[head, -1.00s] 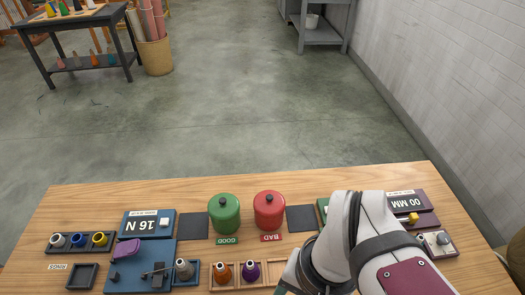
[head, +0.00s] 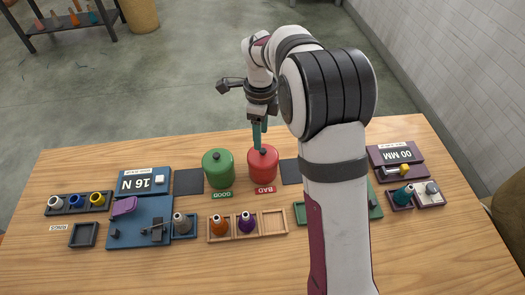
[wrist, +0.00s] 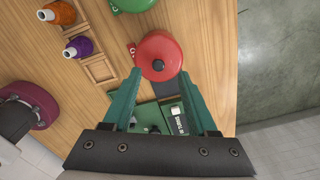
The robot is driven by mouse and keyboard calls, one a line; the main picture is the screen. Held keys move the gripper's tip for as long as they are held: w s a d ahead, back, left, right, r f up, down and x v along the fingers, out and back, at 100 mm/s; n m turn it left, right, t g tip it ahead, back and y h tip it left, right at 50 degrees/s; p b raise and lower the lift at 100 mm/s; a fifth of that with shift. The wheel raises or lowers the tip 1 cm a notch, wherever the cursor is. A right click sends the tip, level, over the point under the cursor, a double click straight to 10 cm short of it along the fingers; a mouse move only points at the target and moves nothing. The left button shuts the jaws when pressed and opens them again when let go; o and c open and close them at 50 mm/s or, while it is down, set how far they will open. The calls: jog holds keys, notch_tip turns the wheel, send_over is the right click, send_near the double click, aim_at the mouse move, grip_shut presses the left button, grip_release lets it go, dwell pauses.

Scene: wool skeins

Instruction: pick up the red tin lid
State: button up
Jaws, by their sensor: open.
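The red tin (head: 262,165) stands on the table behind the BAD label, with its red lid (head: 263,152) on top. In the wrist view the red lid (wrist: 159,56) shows from above, round, with a dark knob in its middle. My gripper (head: 258,138) is above the red tin, pointing down, its teal fingers partly in front of the lid. In the wrist view my gripper (wrist: 160,75) is open and empty, with the lid's knob between and just beyond the fingertips. I cannot tell whether the fingers touch the lid.
A green tin (head: 218,170) stands close on the left. Dark square pads (head: 188,182) lie beside the tins. A wooden rack (head: 272,218) with orange and purple skeins is in front. A blue board (head: 140,222) is at the left. My arm hides part of the right side.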

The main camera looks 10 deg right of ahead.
aim_at(263, 150)
jog(key=f, duration=0.5)
jog(key=shift+s+d+f, duration=0.1)
jog(key=shift+s+d, duration=0.1)
jog(key=shift+d, duration=0.05)
grip_shut()
